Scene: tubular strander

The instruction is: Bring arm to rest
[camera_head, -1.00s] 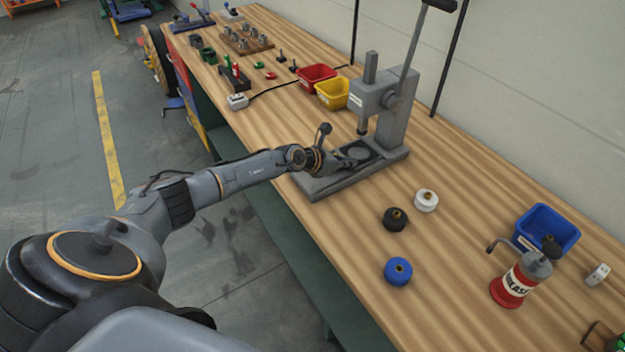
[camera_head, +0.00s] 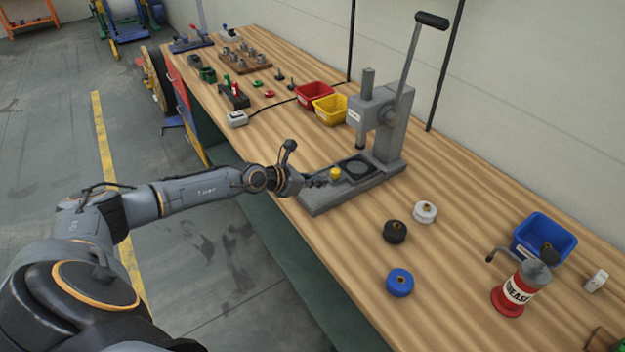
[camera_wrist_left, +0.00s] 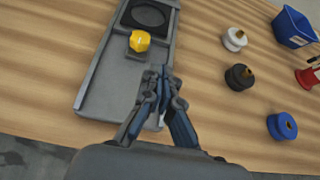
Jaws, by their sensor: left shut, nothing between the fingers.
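My left gripper (camera_head: 318,181) is shut and empty at the front edge of the grey arbor press base (camera_head: 335,200). It also shows in the left wrist view (camera_wrist_left: 163,75), over the side of the base. A small yellow piece (camera_head: 335,174) rests on the base beyond the fingertips, beside the dark round plate (camera_head: 358,168). In the left wrist view the yellow piece (camera_wrist_left: 139,41) is apart from the fingers. My right gripper is not in view.
White (camera_head: 424,212), black (camera_head: 395,232) and blue (camera_head: 400,282) spools stand right of the press. A blue bin (camera_head: 543,238) and a red grease can (camera_head: 512,290) are further right. Red (camera_head: 314,96) and yellow (camera_head: 330,109) bins stand behind. The press lever (camera_head: 432,20) rises high.

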